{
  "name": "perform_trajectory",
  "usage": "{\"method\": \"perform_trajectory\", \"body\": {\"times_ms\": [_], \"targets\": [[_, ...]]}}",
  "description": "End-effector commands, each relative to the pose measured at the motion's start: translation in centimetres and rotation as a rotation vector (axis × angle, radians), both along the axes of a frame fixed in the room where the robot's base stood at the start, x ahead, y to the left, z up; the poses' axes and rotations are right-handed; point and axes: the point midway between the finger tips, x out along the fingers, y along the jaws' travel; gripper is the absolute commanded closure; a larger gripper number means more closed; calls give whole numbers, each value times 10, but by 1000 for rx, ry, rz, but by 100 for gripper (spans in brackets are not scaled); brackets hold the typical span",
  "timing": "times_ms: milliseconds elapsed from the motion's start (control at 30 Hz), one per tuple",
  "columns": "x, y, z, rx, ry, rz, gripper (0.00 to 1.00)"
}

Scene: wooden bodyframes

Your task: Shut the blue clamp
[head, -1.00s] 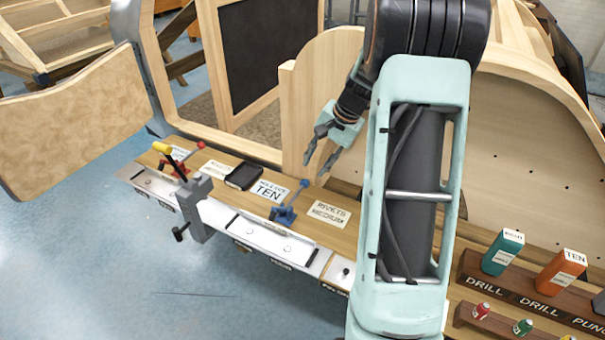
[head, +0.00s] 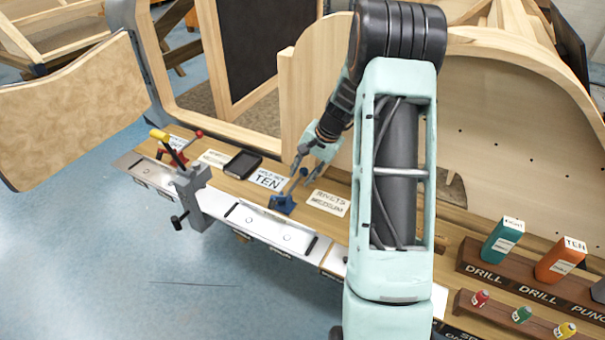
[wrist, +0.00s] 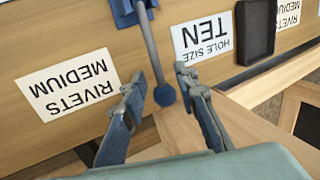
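The blue clamp (head: 283,203) sits on the wooden bench ledge, between the "HOLE SIZE TEN" and "RIVETS MEDIUM" labels. Its lever stands raised, leaning toward my arm, with a blue ball knob at its end. In the wrist view the clamp body (wrist: 130,12) is at the top edge, partly cut off. Its grey lever runs down to the knob, which shows between my fingers. My gripper (head: 304,171) is open, with one finger on each side of the lever's knob end in the wrist view (wrist: 167,88). I cannot tell whether either finger touches it.
A dark tray (head: 243,165) lies behind the blue clamp's left. A curved wooden panel (head: 318,90) rises behind my gripper. Drill boxes (head: 503,240) stand at right.

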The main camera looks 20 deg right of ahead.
Motion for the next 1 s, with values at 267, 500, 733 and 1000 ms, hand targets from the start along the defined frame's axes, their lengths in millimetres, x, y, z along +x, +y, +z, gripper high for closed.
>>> {"method": "perform_trajectory", "body": {"times_ms": [267,500,733,1000], "targets": [[0,0,0,0,0,0,89],[1,-1,1,-2,-2,-1,100],[2,-2,2,-4,-5,-4,100],[2,-2,4,-37,-31,-4,100]]}}
